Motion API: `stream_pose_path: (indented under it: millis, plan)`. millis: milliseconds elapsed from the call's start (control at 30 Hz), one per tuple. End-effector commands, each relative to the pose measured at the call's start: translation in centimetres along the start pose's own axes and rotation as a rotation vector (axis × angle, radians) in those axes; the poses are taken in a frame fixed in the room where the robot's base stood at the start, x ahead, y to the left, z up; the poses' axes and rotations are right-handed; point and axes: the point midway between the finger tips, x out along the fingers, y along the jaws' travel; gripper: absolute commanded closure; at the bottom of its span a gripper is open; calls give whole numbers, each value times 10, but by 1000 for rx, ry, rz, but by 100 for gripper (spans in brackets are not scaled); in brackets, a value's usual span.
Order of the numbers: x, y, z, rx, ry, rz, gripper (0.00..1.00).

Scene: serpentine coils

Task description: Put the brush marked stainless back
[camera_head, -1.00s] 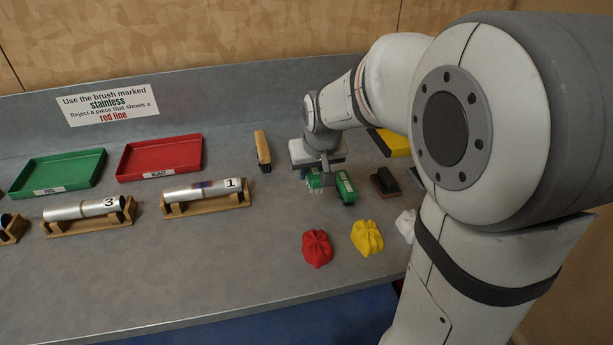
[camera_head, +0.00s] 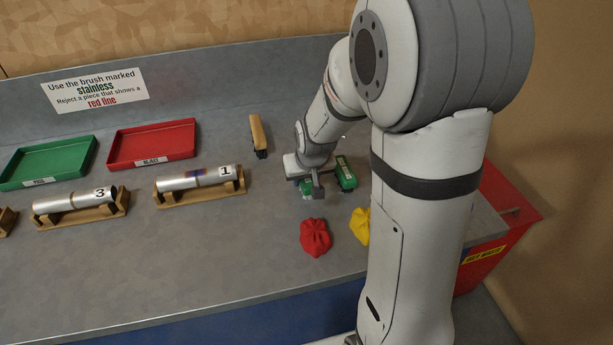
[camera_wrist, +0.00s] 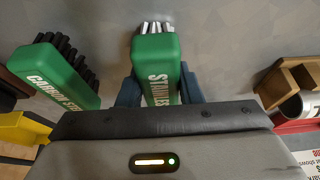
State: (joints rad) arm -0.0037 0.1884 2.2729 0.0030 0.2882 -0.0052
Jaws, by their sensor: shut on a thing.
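My gripper (camera_wrist: 160,92) is shut on the green brush marked stainless (camera_wrist: 157,62). In the wrist view its white lettering is partly readable and its pale metal bristles point away from the gripper. In the head view the held brush (camera_head: 306,188) shows only in part below my gripper (camera_head: 316,190). Whether it touches the bench cannot be told. A second green brush, marked carbon steel (camera_wrist: 55,78), has dark bristles and lies to the left in the wrist view. In the head view this brush (camera_head: 346,173) is just right of the gripper.
A wooden-handled brush (camera_head: 258,133) lies behind the gripper. A red rag (camera_head: 315,237) and a yellow rag (camera_head: 360,224) lie in front. Tube 1 (camera_head: 208,178) rests on a wooden stand to the left, below the red tray (camera_head: 152,146). My arm hides the bench's right side.

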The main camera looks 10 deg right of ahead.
Motion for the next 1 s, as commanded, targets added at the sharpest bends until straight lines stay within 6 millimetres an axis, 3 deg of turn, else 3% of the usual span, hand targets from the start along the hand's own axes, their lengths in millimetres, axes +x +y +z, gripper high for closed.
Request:
stream_pose_path:
  millis: [333,367,600,867,1000]
  plan:
    - [4,1,1,2,2,1,92]
    - [3,1,1,2,2,1,65]
    - [2,1,1,2,1,1,46]
    - [1,1,0,3,1,1,46]
    - [-9,2,-2,3,5,1,46]
